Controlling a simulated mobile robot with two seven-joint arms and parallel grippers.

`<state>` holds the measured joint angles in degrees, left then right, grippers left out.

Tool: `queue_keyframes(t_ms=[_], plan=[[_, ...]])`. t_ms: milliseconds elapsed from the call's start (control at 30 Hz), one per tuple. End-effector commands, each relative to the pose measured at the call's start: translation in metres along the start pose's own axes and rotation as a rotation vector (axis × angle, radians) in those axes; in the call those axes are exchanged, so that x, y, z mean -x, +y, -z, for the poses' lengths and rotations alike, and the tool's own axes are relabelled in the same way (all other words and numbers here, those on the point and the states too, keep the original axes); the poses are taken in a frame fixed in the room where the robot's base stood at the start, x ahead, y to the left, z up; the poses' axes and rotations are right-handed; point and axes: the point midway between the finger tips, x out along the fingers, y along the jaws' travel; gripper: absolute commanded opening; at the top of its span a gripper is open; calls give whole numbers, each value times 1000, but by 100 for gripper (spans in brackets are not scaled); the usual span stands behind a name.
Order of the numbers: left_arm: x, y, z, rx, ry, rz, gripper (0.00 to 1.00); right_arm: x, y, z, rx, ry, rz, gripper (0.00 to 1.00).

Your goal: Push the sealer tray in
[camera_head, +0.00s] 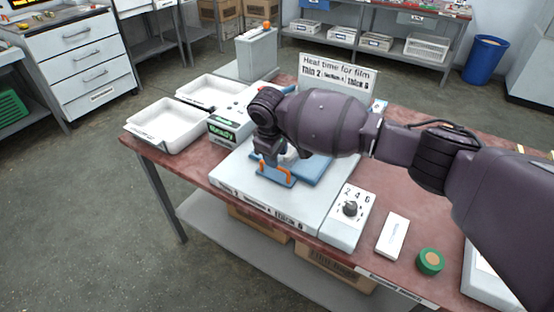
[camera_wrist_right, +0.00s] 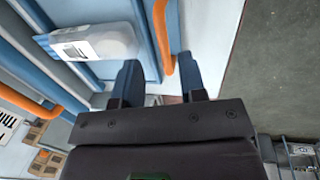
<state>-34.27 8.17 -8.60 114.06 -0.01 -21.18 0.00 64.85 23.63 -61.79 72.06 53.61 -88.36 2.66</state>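The sealer (camera_head: 235,172) is a wide white machine on the red-brown bench. Its blue tray (camera_head: 318,170) sits at the front, partly hidden by my right arm, with orange handles (camera_head: 289,172) at its near edge. In the wrist view, a white pouch with a printed label (camera_wrist_right: 98,44) lies in the blue tray. My right gripper (camera_head: 270,160) is low at the tray's front edge. In the wrist view its two fingers (camera_wrist_right: 160,80) are apart, with an orange handle (camera_wrist_right: 162,35) showing between them; contact cannot be told. My left gripper is not in view.
A green "Ready" display (camera_head: 222,131) and white trays (camera_head: 166,125) stand at the left. A dial box (camera_head: 347,218), a white box (camera_head: 392,236) and a green round item (camera_head: 431,262) lie to the right. A film sign (camera_head: 337,75) stands behind.

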Motion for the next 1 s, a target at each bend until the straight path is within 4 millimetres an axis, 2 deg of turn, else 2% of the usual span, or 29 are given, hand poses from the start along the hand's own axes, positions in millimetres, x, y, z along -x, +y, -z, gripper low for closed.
queue_keyframes(t_ms=[33, 200, 400, 600, 1000], plan=[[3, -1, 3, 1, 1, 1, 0, 14, 1, 1, 0, 4, -3, 38], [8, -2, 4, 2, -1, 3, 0, 44, 1, 0, 0, 3, -3, 38], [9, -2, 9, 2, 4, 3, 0, 67, 1, 0, -1, 2, -1, 38], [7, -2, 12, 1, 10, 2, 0, 75, 1, 0, -2, 0, -1, 38], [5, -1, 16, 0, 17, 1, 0, 74, 1, 0, -1, 0, -1, 38]])
